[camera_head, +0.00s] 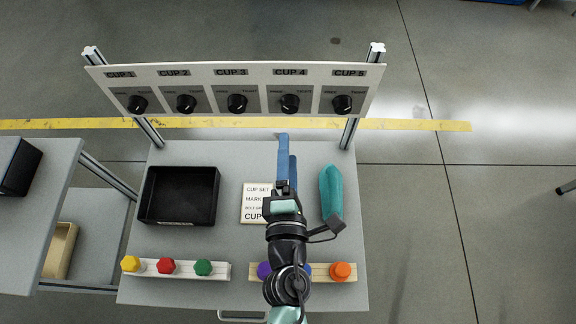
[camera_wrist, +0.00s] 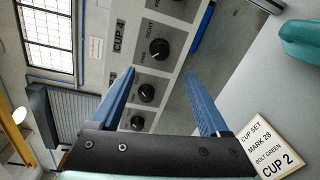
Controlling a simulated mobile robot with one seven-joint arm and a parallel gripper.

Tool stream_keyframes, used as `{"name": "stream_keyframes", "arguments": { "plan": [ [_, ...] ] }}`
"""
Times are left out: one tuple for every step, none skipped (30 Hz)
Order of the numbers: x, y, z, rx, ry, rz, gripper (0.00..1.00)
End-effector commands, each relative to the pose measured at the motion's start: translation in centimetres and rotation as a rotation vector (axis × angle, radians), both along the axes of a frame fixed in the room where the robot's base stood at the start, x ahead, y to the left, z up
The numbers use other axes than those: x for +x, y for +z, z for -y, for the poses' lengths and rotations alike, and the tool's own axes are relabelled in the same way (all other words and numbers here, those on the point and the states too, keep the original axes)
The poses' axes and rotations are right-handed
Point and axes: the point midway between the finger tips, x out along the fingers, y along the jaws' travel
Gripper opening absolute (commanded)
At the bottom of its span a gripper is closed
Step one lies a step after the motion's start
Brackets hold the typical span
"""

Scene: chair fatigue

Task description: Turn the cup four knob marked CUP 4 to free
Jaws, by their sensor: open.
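The black CUP 4 knob (camera_head: 289,103) is second from the right on the upright panel. Its face has small words at upper left and upper right, TIGHT on the right. It also shows in the wrist view (camera_wrist: 159,49), beside its CUP 4 label; its exact pointer direction is too small to be sure of. My gripper (camera_head: 284,142) is open and empty, its blue fingers reaching toward the panel below this knob and apart from it. In the wrist view, my gripper (camera_wrist: 160,75) has its two fingers wide apart, with the knob beyond the tips.
The panel (camera_head: 235,72) carries several similar knobs in a row on two posts. On the table are a black tray (camera_head: 180,222), a CUP 2 card (camera_head: 255,190), a teal object (camera_head: 331,192) right of my gripper, and coloured bolts in two pale holders (camera_head: 222,271).

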Motion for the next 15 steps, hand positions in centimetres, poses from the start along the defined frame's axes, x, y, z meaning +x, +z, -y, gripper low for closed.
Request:
{"name": "stream_keyframes", "arguments": {
  "plan": [
    [-0.7, -0.2, 0.0, 0.000, 0.000, -0.002, 0.79],
    [-1.0, -0.2, 0.0, 0.000, 0.000, -0.001, 0.79],
    [-1.3, -0.1, 0.0, 0.000, 0.000, -0.001, 0.79],
    [-1.6, -0.1, 0.0, 0.000, 0.000, -0.001, 0.79],
    [-1.7, 0.0, 0.0, 0.000, 0.000, -0.001, 0.79],
    [-1.9, 0.1, 0.0, 0.000, 0.000, 0.000, 0.79],
    [-2.0, 0.1, 0.0, 0.000, 0.000, 0.000, 0.79],
    [-2.1, 0.1, 0.0, 0.000, 0.001, 0.000, 0.79],
    [-2.2, 0.1, 0.0, 0.000, 0.001, 0.000, 0.79],
    [-2.2, 0.2, 0.0, 0.000, 0.001, 0.000, 0.79],
    [-2.3, 0.2, 0.0, 0.000, 0.001, 0.000, 0.79],
    [-2.3, 0.2, 0.0, 0.000, 0.001, 0.000, 0.79],
    [-2.3, 0.2, 0.0, 0.000, 0.001, 0.000, 0.79],
    [-2.2, 0.2, 0.0, 0.000, 0.001, 0.000, 0.79],
    [-2.2, 0.2, 0.0, 0.000, 0.001, 0.000, 0.79]
  ]
}}
